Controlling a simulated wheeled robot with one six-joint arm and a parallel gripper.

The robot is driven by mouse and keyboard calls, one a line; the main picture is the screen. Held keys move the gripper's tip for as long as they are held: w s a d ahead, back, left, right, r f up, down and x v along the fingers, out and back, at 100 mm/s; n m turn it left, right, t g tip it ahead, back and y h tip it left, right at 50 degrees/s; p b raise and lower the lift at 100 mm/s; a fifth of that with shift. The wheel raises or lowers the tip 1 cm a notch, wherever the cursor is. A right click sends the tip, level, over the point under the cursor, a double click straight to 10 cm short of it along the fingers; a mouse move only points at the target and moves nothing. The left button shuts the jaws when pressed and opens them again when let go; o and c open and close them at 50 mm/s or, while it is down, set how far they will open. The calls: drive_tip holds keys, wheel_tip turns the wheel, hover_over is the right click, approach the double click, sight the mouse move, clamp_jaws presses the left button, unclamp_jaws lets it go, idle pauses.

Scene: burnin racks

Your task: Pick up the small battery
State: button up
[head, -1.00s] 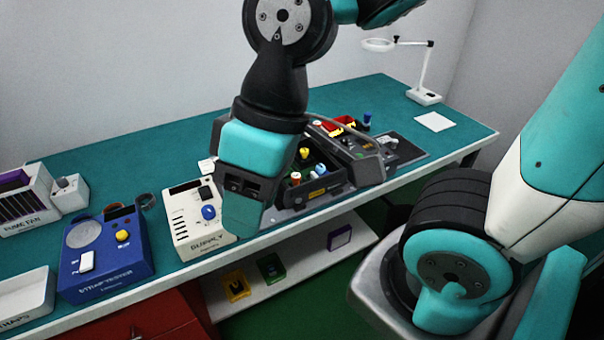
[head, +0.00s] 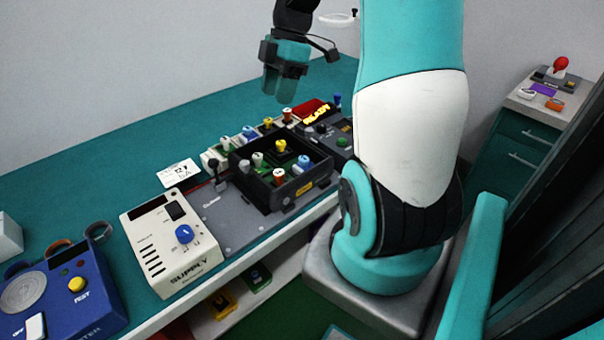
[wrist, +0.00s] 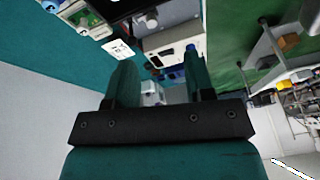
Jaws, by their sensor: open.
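No single item is clearly recognisable as the small battery. Several small capped cylinders, which may be batteries, stand around the black tray (head: 291,201), including a yellow-capped one (head: 280,147), a blue-capped one (head: 303,162) and a red-capped one (head: 279,176). More stand in the pale rack (head: 208,157) behind it. My gripper (head: 283,95) is open and empty, high above the back of the bench, apart from these cylinders. In the wrist view its two teal fingers (wrist: 160,75) are spread with nothing held between them.
An ivory device (head: 168,246) with a blue knob and a blue tester (head: 62,290) stand left of the tray. A dark box with a lit display (head: 322,118) stands behind right. A white card (head: 179,172) lies on the teal bench (head: 110,150). The bench's back left is clear.

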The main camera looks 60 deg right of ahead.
drive_tip(key=n, duration=0.2)
approach(304, 158)
drive_tip(key=x, duration=0.3)
drive_tip(key=p+x, duration=0.1)
drive_tip(key=shift+s+d+f, duration=0.15)
drive_tip(key=shift+d+f, duration=0.15)
drive_tip(key=shift+f, duration=0.1)
drive_tip(key=shift+a+p+x, duration=0.15)
drive_tip(key=shift+p+x, duration=0.3)
drive_tip(key=shift+x, duration=1.05)
drive_tip(key=shift+a+p+x, duration=0.15)
drive_tip(key=shift+p+x, duration=0.3)
drive_tip(key=shift+x, duration=1.05)
drive_tip(key=shift+w+r+t, duration=0.1)
drive_tip(key=shift+w+t, duration=0.1)
drive_tip(key=shift+t, duration=0.1)
drive_tip(key=c, duration=0.7)
drive_tip(key=shift+c, duration=0.2)
